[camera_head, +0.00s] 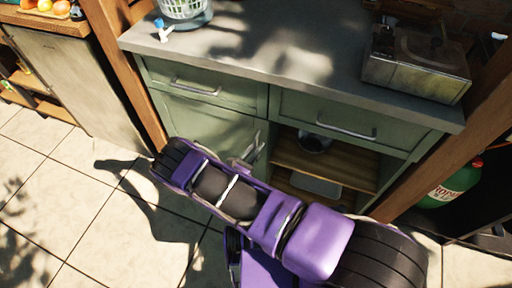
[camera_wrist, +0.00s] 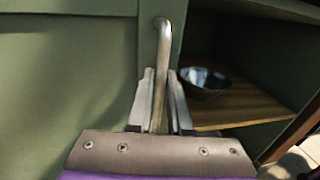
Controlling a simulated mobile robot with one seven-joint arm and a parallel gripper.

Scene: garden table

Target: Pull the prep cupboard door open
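The green prep cupboard door (camera_head: 205,122) is at the left of the counter's front, below a drawer, and looks about flush with the frame. It fills the left of the wrist view (camera_wrist: 60,75). Its upright metal bar handle (camera_wrist: 163,42) is near the door's right edge. My gripper (camera_wrist: 161,85) has one finger on each side of the handle, close against it, and looks shut on it. In the head view my gripper (camera_head: 245,152) is at the door's right edge, and my arm hides the lower part of the door.
Right of the door is an open compartment with wooden shelves (camera_head: 340,172) and a metal bowl (camera_wrist: 204,80). Drawers with bar handles (camera_head: 345,132) are above. A wooden post (camera_head: 128,75) stands left of the door. Tiled floor (camera_head: 60,225) is clear at the left. A green gas bottle (camera_head: 452,187) stands right.

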